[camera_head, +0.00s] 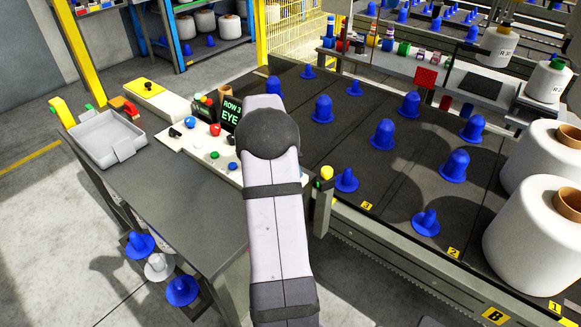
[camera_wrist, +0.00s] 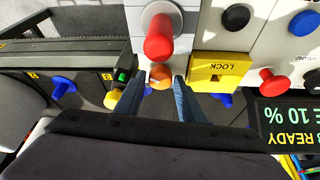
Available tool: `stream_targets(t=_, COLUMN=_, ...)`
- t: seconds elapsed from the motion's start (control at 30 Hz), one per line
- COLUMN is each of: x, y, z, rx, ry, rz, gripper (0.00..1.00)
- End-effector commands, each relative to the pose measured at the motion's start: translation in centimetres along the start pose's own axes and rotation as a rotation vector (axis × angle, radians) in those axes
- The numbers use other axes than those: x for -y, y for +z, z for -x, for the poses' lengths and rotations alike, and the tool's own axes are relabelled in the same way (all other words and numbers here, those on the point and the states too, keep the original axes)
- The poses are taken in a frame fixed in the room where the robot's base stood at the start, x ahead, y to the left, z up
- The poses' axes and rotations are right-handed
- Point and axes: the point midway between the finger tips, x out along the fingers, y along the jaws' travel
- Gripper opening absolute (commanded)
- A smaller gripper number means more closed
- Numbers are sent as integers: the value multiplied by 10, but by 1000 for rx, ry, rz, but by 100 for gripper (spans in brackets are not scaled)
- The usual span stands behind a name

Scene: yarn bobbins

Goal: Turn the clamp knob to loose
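My gripper (camera_wrist: 155,88) shows in the wrist view with its two blue-grey fingers spread apart and nothing held between them. A red knob (camera_wrist: 158,38) stands up from a white panel just beyond the fingertips. An orange rounded piece (camera_wrist: 160,76) is seen between the fingertips; I cannot tell whether it is touched. No clamp label is readable, so I cannot tell which piece is the clamp knob or how it is set. A yellow block marked LOCK (camera_wrist: 220,68) is right of the fingers. In the head view my arm hides the gripper and this part of the panel.
A control panel (camera_head: 190,148) carries several coloured buttons and a ROW 3 EYE display (camera_head: 231,112). A yellow-topped post (camera_head: 326,172) stands close to the right of my arm. Blue bobbin pegs (camera_head: 382,134) fill the dark deck (camera_head: 345,130). A grey tray (camera_head: 103,135) is left.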

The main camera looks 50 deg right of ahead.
Motion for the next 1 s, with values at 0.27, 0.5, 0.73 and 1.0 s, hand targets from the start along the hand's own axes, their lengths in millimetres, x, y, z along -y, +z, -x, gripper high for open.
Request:
stream_targets(t=0.27, x=1, y=0, z=20, rx=-2, ry=-3, rz=0, gripper=36)
stream_targets(t=0.5, x=0, y=0, z=53, rx=-2, ry=-2, rz=0, gripper=36)
stream_targets(t=0.73, x=0, y=0, z=71, rx=0, ry=-1, rz=0, gripper=36)
stream_targets(t=1.0, x=0, y=0, z=74, rx=1, ry=0, rz=0, gripper=36)
